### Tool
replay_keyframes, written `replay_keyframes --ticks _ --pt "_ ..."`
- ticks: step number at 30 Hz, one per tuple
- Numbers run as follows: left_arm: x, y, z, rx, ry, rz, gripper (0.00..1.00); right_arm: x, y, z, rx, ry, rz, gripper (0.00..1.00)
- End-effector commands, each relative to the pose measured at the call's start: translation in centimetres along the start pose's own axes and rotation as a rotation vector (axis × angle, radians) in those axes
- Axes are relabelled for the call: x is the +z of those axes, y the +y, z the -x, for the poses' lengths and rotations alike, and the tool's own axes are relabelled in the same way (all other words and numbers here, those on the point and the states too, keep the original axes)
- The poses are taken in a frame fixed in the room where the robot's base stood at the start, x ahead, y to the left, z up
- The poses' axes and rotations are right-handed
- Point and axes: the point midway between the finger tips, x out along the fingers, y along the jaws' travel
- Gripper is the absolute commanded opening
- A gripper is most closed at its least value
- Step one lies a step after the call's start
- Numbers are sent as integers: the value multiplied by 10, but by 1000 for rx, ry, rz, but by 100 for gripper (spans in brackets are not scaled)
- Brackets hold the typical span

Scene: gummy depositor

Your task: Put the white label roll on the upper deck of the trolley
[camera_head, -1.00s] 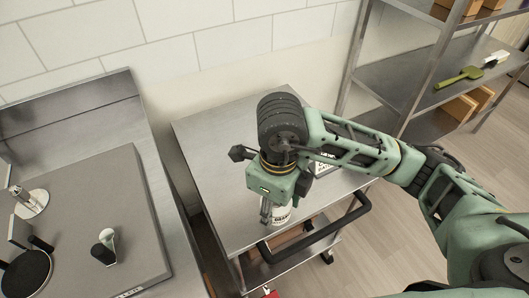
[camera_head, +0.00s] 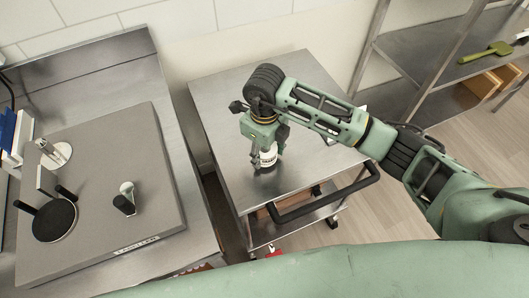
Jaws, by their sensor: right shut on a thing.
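My right gripper (camera_head: 267,146) points down over the trolley and is shut on a white cylinder with dark lettering, which looks like the white label roll (camera_head: 268,159). The fingers and wrist hide the upper part of the roll. The trolley's steel upper deck (camera_head: 217,112) lies under it, and the roll is over the front half of the deck. I cannot tell whether its bottom touches the deck. My left gripper is not in view.
A black push handle (camera_head: 318,198) runs along the trolley's front right edge. A steel bench with a grey plate (camera_head: 98,205) stands at left. A steel shelf rack (camera_head: 428,62) with a green scoop (camera_head: 486,52) stands at right. The deck's back left is clear.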

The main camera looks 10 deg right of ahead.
Motion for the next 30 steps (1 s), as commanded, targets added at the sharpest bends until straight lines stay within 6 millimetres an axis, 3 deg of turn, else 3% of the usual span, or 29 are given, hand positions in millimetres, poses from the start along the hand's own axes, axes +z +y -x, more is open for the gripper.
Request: replay_keyframes --ticks 4,24,25,30 --pt "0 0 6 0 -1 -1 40 0 1 -17 2 0 1 1" --pt "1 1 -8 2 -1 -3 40 -2 1 -34 2 4 0 1" --pt "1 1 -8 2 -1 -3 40 -2 1 -34 2 5 0 49" --pt "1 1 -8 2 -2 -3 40 -3 2 -36 4 9 1 64"
